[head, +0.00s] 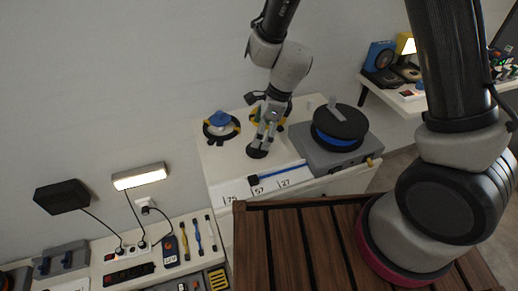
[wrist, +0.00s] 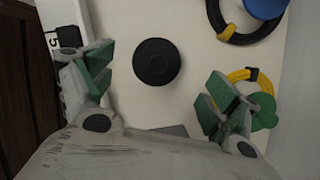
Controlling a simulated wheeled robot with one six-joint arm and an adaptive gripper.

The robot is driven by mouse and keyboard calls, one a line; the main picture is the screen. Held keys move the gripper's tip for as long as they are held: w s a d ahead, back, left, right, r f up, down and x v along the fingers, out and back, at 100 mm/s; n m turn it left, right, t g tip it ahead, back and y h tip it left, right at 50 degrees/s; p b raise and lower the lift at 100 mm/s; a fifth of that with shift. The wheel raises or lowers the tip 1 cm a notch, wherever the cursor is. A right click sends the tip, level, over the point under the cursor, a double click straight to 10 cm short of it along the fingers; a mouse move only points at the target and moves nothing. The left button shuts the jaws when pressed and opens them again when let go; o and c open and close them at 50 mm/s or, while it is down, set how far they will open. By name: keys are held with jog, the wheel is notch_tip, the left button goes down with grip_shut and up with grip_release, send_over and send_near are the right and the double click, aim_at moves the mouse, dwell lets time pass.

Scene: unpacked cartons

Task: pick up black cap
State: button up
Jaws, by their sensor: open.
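The black cap (wrist: 157,62) is a round, flat black disc lying on the white tabletop. In the wrist view it sits between and ahead of my two green-padded fingertips, apart from both. In the head view the black cap (head: 257,151) shows just below my gripper (head: 264,137), partly covered by the fingers. My gripper also shows in the wrist view (wrist: 155,92); it is open and empty, pointing down over the table. I cannot tell the exact height of the fingertips above the cap.
A black ring with a blue part (head: 221,125) lies left of my gripper. A yellow cable coil (wrist: 250,80) is close to one finger. A grey device with a black and blue disc (head: 338,128) stands right. A blue-and-black rod (head: 279,173) and number labels lie at the front edge.

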jog(key=x, duration=0.5)
jog(key=shift+s+f, duration=0.1)
jog(key=shift+f, duration=0.15)
jog(key=c, duration=0.9)
